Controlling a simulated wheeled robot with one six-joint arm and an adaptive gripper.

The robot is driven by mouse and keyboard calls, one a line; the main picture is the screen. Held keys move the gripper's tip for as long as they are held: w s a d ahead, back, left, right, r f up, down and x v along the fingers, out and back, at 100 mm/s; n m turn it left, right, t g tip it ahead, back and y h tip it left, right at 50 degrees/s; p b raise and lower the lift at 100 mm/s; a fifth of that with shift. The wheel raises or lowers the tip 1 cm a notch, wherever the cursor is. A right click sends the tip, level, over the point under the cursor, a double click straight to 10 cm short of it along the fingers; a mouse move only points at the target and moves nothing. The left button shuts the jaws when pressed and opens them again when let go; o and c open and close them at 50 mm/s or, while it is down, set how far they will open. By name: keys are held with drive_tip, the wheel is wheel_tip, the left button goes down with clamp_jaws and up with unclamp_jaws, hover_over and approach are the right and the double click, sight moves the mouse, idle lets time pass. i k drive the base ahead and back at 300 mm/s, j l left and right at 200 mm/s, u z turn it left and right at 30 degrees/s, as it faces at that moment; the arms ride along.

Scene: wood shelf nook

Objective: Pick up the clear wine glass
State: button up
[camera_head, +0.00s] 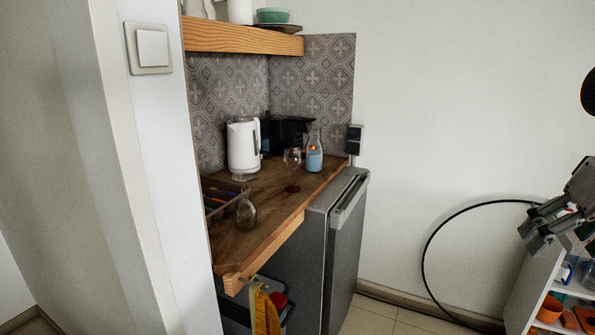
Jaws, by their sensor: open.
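A stemmed wine glass (292,160) with a faint reddish tint stands upright on the wooden counter (262,224), between the white kettle and a bottle. A second clear glass (246,214) is nearer, by the counter's left side; its exact shape is hard to make out. My gripper (536,228) is at the right edge of the view, open and empty. It is well apart from the counter and both glasses.
A white kettle (243,146), a blue-and-clear bottle (314,152) and a dark appliance (288,132) stand at the back. A shelf (245,38) hangs above. A grey fridge (340,250) is right of the counter. A wall (150,200) edges the nook's left.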

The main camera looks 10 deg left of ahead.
sight(245, 212)
drive_tip(key=u, duration=0.35)
drive_tip(key=i+l+u, duration=0.1)
drive_tip(key=u, duration=0.3)
drive_tip(key=l+u, duration=0.2)
drive_tip(key=u, duration=0.15)
